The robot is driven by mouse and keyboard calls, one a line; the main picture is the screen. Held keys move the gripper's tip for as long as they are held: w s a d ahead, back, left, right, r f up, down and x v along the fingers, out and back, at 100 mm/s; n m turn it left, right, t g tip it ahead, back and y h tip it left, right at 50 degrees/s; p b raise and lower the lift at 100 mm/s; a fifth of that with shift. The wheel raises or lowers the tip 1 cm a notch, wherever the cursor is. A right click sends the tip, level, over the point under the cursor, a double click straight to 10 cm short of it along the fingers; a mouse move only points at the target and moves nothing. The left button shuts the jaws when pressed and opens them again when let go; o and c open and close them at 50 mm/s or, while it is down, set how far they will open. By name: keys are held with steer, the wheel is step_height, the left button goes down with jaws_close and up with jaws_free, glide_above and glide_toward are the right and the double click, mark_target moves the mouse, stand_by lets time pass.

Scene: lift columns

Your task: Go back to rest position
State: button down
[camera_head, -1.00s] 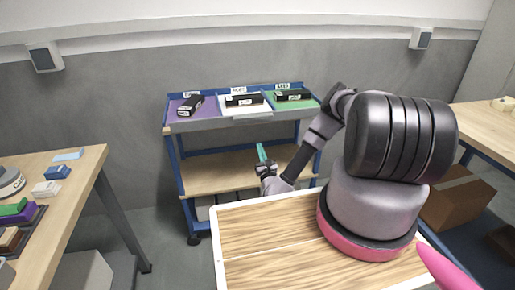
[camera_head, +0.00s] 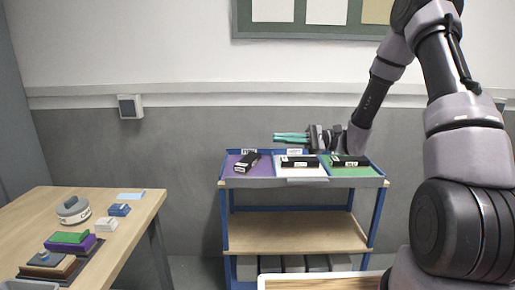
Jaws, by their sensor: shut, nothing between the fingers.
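My gripper (camera_head: 291,137) is shut and empty, its green fingers pointing left. It shows just above the back edge of the blue cart (camera_head: 226,218) in the picture, against the grey wall. My arm rises on the right, bends at the top and comes down to the gripper. The cart's top has a purple (camera_head: 231,168), a white (camera_head: 311,171) and a green section (camera_head: 365,171). A black box lies on each: one on purple (camera_head: 247,162), one on white (camera_head: 299,162), one on green (camera_head: 349,161). The gripper touches none that I can see.
A wooden table (camera_head: 125,235) at left holds a round grey device (camera_head: 73,210), small white (camera_head: 106,224) and blue blocks (camera_head: 119,210), and stacked coloured blocks (camera_head: 69,238). A wall box (camera_head: 130,107) and a board (camera_head: 300,32) are behind. The cart's middle shelf (camera_head: 290,232) is bare.

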steer(key=s+d+r+n+h, duration=0.2)
steer(key=s+d+r+h, duration=0.1)
steer(key=s+h, duration=0.25)
steer(key=s+d+r+n+h, duration=0.2)
steer(key=s+r+h, duration=0.1)
steer(key=s+h, duration=0.25)
steer(key=s+d+r+m+t+h, duration=0.1)
steer(key=s+d+r+t+h, duration=0.5)
steer(key=d+r+t, duration=0.3)
steer(key=d+t, duration=0.1)
steer(key=d, duration=0.2)
steer(key=shift+s+d, duration=0.2)
